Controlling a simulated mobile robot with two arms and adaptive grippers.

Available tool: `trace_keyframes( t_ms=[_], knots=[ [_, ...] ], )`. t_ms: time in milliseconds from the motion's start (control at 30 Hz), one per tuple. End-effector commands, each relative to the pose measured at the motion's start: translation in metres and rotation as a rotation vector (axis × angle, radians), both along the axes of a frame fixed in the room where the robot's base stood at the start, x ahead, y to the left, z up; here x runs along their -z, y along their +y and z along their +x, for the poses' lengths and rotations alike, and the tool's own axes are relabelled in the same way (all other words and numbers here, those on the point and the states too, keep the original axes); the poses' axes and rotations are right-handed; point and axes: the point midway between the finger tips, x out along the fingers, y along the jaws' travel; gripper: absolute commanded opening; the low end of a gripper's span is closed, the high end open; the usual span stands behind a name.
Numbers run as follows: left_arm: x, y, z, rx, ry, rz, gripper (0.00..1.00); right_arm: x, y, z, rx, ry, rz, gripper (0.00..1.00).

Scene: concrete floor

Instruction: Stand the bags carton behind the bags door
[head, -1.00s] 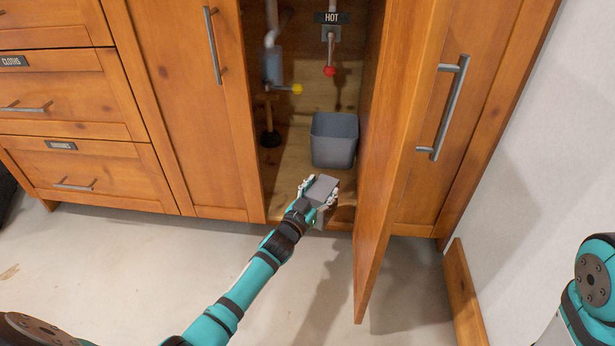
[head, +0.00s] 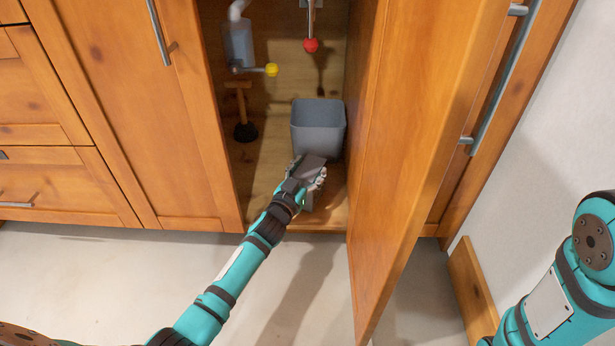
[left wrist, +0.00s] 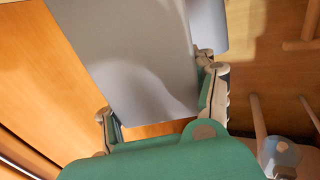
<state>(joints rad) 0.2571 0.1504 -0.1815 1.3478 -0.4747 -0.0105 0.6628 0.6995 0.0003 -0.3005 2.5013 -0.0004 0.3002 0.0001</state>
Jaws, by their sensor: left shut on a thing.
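My left gripper (head: 307,180) is shut on a plain grey carton (head: 310,168), just inside the open cupboard and above its floor. The left wrist view shows the carton (left wrist: 140,65) large, with a finger at each side. In the head view the gripper hides the carton's lower part. The open cupboard door (head: 420,120) stands to the right of the gripper, swung out into the room. No bags label can be read on it. My right arm shows at the right edge, but its gripper is out of view.
A grey bin (head: 318,128) stands right behind the carton. A plunger (head: 244,120) stands to its left, below a pipe with a yellow knob (head: 271,70). A red knob (head: 311,45) hangs above the bin. Cupboard floor (head: 330,205) is free beside the door.

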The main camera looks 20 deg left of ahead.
Motion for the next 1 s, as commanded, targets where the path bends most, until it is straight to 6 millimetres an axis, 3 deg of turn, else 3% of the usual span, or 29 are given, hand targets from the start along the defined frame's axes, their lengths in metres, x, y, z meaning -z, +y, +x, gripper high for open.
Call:
trace_keyframes(
  t_ms=[367,400,533,1000],
  knots=[
    [0.0022,-0.0008,0.0004,0.001,-0.004,-0.001,0.0,0.0027,0.0002,-0.0002,0.0,-0.001,-0.001,0.0],
    [0.0023,-0.0006,0.0,0.0,-0.001,0.0,0.62,0.0017,0.0002,-0.0001,0.0,-0.001,-0.001,0.0],
    [0.0024,-0.0005,0.0,0.0,-0.001,0.0,0.79,0.0015,0.0001,0.0,0.0,0.0,-0.001,0.0],
    [-0.0009,0.0006,-0.0009,0.001,0.0,0.0,0.82,-0.0026,0.0003,0.0012,0.001,0.002,0.0,0.0]
  ],
)
